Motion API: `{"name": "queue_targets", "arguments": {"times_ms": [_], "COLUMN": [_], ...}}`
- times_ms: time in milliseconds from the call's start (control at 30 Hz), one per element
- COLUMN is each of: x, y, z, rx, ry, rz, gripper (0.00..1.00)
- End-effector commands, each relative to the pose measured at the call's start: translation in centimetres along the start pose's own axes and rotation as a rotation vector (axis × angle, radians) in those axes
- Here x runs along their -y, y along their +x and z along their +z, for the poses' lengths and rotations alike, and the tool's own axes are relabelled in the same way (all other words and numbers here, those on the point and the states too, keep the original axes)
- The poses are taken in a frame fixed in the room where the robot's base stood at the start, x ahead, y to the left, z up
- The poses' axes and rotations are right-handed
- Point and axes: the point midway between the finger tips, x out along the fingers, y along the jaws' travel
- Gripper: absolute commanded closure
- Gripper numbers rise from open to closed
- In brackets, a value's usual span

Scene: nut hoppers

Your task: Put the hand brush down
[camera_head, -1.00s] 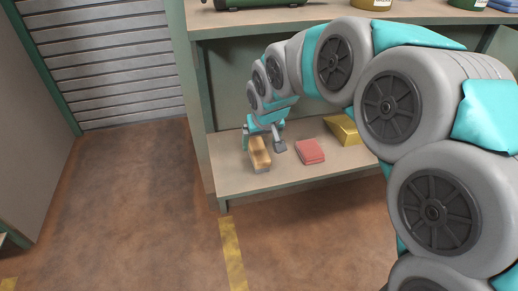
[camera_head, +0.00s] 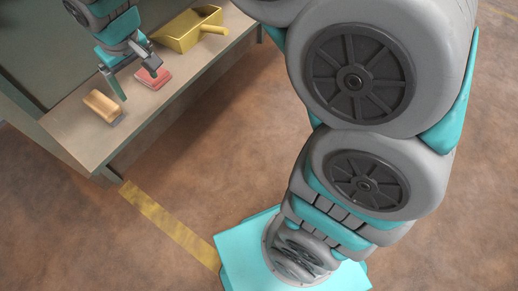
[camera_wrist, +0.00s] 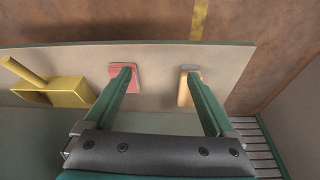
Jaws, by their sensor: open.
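The hand brush (camera_head: 101,106), with a tan wooden body and a grey edge, lies on the low shelf near its left end. It also shows in the wrist view (camera_wrist: 184,92), partly behind one finger. My gripper (camera_head: 139,84) is open and empty. It hangs over the shelf between the brush and a red block, with one finger just to the right of the brush. In the wrist view my gripper (camera_wrist: 158,75) has its fingers spread, one overlapping the red block and the other overlapping the brush.
The red block (camera_head: 152,78) lies on the shelf (camera_head: 75,137) to the right of the brush. A yellow dustpan (camera_head: 183,31) lies farther right. The shelf's front edge is bare. Open brown floor with a yellow stripe (camera_head: 170,224) lies in front.

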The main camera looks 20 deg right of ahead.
Motion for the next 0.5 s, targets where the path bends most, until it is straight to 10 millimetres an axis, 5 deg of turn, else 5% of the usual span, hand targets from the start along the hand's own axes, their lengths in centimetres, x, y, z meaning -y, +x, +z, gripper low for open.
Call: {"name": "queue_targets", "arguments": {"times_ms": [33,200,400,500], "x": [-2.4,-7.1,-8.5,-8.1], "y": [-0.6,-1.8,-2.9,-3.2], "z": [3.1,13.9,25.7,29.6], "rx": [0.038,0.181,0.331,0.38], "ry": [0.044,0.176,0.338,0.396], "rz": [0.016,0.043,0.041,0.03], "gripper": [0.1,0.1,0.1,0.1]}}
